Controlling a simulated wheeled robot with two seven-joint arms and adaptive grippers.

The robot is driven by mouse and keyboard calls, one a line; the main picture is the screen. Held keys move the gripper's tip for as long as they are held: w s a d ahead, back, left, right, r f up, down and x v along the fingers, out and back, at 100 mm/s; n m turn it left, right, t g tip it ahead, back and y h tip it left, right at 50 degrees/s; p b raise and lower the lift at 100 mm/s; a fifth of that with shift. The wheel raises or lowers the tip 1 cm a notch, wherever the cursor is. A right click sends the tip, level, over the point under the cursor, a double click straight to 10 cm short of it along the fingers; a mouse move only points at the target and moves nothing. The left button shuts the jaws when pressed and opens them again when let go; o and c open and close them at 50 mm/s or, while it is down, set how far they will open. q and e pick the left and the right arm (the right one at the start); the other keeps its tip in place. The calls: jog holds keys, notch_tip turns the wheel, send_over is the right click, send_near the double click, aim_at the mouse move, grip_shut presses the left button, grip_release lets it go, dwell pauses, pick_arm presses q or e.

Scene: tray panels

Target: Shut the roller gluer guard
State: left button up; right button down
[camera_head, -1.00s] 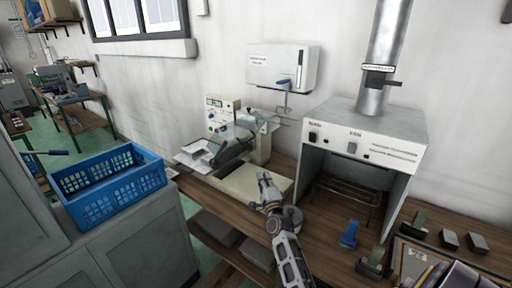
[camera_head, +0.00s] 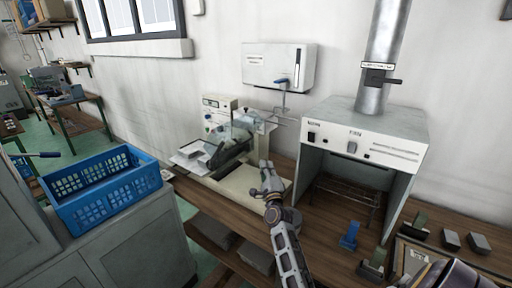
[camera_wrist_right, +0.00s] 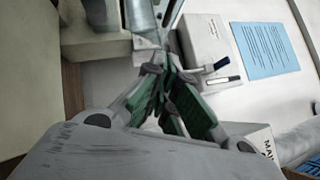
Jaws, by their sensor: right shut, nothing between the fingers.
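The roller gluer (camera_head: 212,132) is a cream machine on the wooden bench, left of the fume hood, with a control panel at its back. Its clear guard (camera_head: 236,128) stands tilted over the rollers; its exact angle is hard to tell. My right gripper (camera_head: 266,168) is shut and empty, over the front right part of the gluer's base, apart from the guard in the head view. In the right wrist view its green-padded fingers (camera_wrist_right: 166,62) are together, and a clear panel, seemingly the guard (camera_wrist_right: 140,14), shows beyond the tips. My left gripper is out of view.
The grey fume hood (camera_head: 362,135) with its duct stands to the right of my right gripper. A white wall box (camera_head: 268,66) hangs behind. A blue crate (camera_head: 105,190) sits on a cabinet at left. Blue and green tools (camera_head: 350,236) lie on the bench at the front right.

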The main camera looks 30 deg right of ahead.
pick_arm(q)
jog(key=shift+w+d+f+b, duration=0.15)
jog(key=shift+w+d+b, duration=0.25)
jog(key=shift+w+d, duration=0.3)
pick_arm(e)
jog(key=w+a+x, duration=0.1)
jog(key=a+x, duration=0.1)
jog(key=x, duration=0.9)
jog(key=shift+w+r, duration=0.25)
jog(key=shift+r, duration=0.15)
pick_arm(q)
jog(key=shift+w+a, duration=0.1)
pick_arm(e)
jog(key=shift+a, duration=0.1)
